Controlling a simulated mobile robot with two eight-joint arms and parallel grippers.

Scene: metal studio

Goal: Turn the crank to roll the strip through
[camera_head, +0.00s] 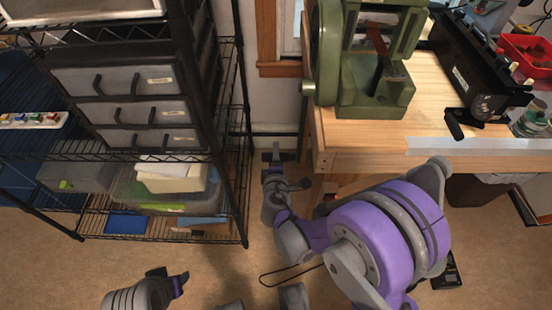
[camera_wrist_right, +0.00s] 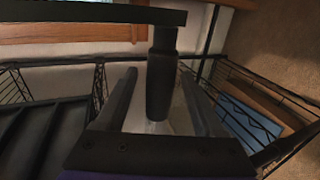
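A green machine (camera_head: 375,90) with a large wheel (camera_head: 325,50) on its left side stands at the bench's left end. A dark crank-like piece (camera_head: 463,124) sits at the front of a long black unit (camera_head: 475,65) farther right. My right gripper (camera_head: 277,152) is left of the bench; in the right wrist view its fingers (camera_wrist_right: 158,100) are spread. A dark cylinder (camera_wrist_right: 160,85) under a dark bar (camera_wrist_right: 90,12) shows between them, with gaps on both sides; I cannot tell what it belongs to. My left gripper (camera_head: 170,281) is low at the lower left. I cannot clearly identify the strip.
A black wire rack (camera_head: 243,140) with drawers (camera_head: 120,82) and bins stands on the left, close to my right gripper. The wooden bench (camera_head: 365,135) has a pale band (camera_head: 480,146) along its front. A red bin (camera_head: 530,50) is at the far right. Brown floor lies below.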

